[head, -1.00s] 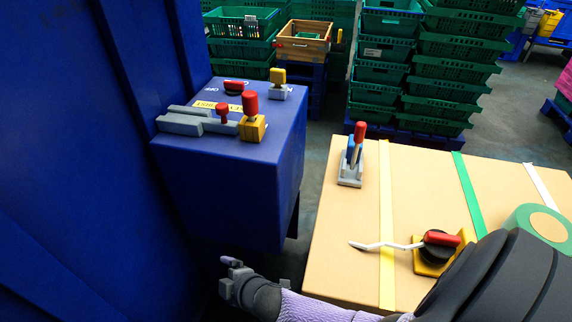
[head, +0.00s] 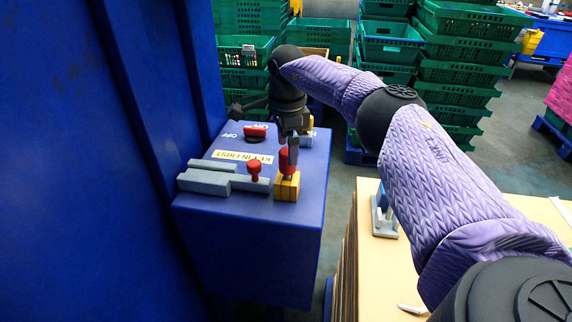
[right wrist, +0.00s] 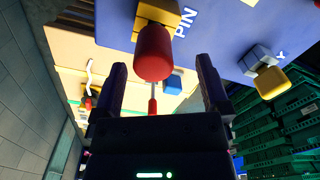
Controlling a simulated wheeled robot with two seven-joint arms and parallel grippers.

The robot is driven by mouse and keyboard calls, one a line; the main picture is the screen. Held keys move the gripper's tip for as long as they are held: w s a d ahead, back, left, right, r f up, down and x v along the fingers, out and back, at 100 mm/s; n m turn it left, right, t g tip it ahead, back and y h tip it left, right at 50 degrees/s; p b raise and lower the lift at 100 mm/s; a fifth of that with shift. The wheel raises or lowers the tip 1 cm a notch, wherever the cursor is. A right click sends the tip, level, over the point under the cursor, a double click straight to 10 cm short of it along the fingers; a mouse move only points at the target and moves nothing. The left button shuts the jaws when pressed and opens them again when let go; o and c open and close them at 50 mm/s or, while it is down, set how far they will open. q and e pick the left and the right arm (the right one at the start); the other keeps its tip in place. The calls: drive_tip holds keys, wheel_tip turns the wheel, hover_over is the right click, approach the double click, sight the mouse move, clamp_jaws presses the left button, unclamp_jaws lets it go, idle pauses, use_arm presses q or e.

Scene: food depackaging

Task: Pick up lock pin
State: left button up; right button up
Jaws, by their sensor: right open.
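The lock pin has a red handle (head: 287,161) and stands upright in a yellow block (head: 287,187) at the right front of the blue box's top. In the right wrist view its rounded red handle (right wrist: 153,52) shows before the yellow block, beside the letters PIN. My right gripper (head: 292,145) hangs over the pin, fingers down, and partly covers it. In the right wrist view my right gripper (right wrist: 161,76) is open, with the handle between its fingers near the tips; I cannot tell whether they touch. My left gripper is out of view.
The blue box (head: 250,240) also bears a grey latch with a red knob (head: 254,171), a red switch (head: 255,132) and a yellow key (right wrist: 272,82). A tan table (head: 375,270) with a blue-handled clamp (head: 382,198) stands right. Green crates (head: 455,75) are stacked behind.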

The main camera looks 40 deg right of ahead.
sight(287, 173)
drive_tip(key=f, duration=0.3)
drive_tip(key=shift+s+a+f, duration=0.1)
drive_tip(key=shift+s+f, duration=0.2)
drive_tip(key=shift+s, duration=0.05)
drive_tip(key=shift+w+f, duration=0.1)
drive_tip(key=shift+f, duration=0.35)
clamp_jaws()
